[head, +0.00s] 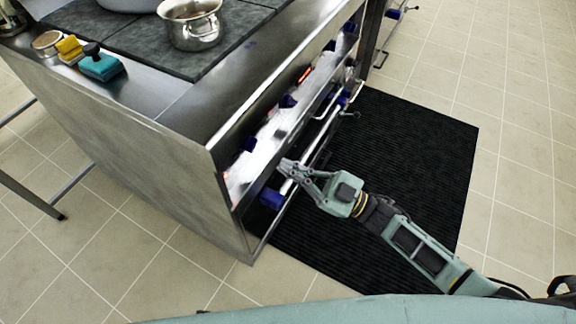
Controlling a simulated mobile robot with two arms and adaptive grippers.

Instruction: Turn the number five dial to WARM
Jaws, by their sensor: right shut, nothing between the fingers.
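A row of blue dials runs along the front of the steel range. One dial (271,198) is nearest to me, low at the near corner. I cannot read numbers or the WARM mark, so I cannot tell which dial is number five. My right gripper (286,166) is shut and empty at the range front, beside the rail and just above the nearest dial. I cannot tell whether it touches anything. My left gripper is out of view.
A steel pot (191,24) stands on the dark cooktop (150,45). A teal sponge or brush (101,66) and a yellow sponge (70,48) lie on the left ledge. A steel rail (312,143) runs along the front. A black mat (410,140) covers the clear floor.

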